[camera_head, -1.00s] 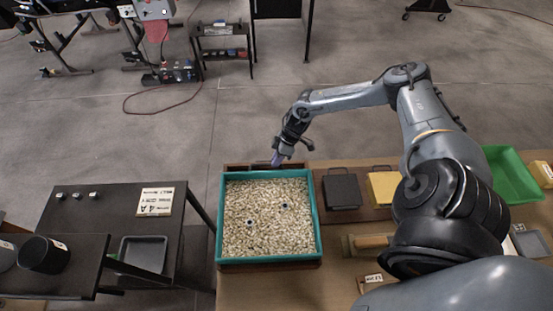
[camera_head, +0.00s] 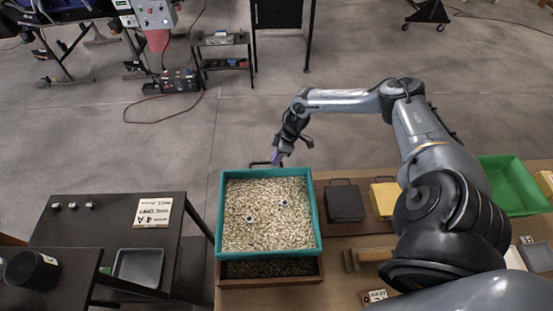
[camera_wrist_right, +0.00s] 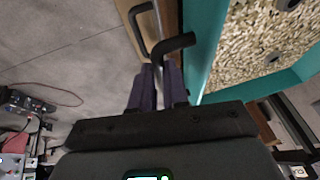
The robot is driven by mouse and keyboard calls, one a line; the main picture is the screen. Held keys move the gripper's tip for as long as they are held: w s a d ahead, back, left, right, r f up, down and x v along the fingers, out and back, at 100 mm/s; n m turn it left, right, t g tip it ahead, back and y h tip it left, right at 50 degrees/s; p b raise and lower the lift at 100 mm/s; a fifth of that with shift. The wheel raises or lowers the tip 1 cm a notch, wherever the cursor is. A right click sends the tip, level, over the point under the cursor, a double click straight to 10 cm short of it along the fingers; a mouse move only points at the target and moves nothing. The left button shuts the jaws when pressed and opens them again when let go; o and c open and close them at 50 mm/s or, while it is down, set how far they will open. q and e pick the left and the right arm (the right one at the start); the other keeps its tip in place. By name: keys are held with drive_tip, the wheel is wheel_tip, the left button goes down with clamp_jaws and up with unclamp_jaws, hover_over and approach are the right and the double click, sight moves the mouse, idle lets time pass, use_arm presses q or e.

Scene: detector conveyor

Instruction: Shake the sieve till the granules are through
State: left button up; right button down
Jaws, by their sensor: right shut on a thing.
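The sieve (camera_head: 316,215) is a teal square frame full of pale granules (camera_head: 268,235). Two small dark round pieces (camera_head: 249,218) lie among the granules. A brown wooden box (camera_head: 270,283) is under the sieve; its front strip shows, with dark contents I cannot make out. The sieve's teal wall also shows in the right wrist view (camera_wrist_right: 203,45). My right gripper (camera_head: 276,160) is at the sieve's back edge. In the right wrist view its purple fingers (camera_wrist_right: 157,88) are shut on a black bent handle (camera_wrist_right: 178,43) beside the teal wall. My left gripper is out of view.
A dark block (camera_head: 344,203) and a yellow block (camera_head: 385,200) stand right of the sieve, with a green bin (camera_head: 510,185) farther right.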

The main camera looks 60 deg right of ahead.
drive_tip(key=c, duration=1.1)
unclamp_jaws()
drive_tip(key=b+v, duration=0.1)
drive_tip(key=v, duration=0.9)
drive_tip(key=shift+s+r, duration=0.15)
drive_tip(key=shift+r, duration=0.2)
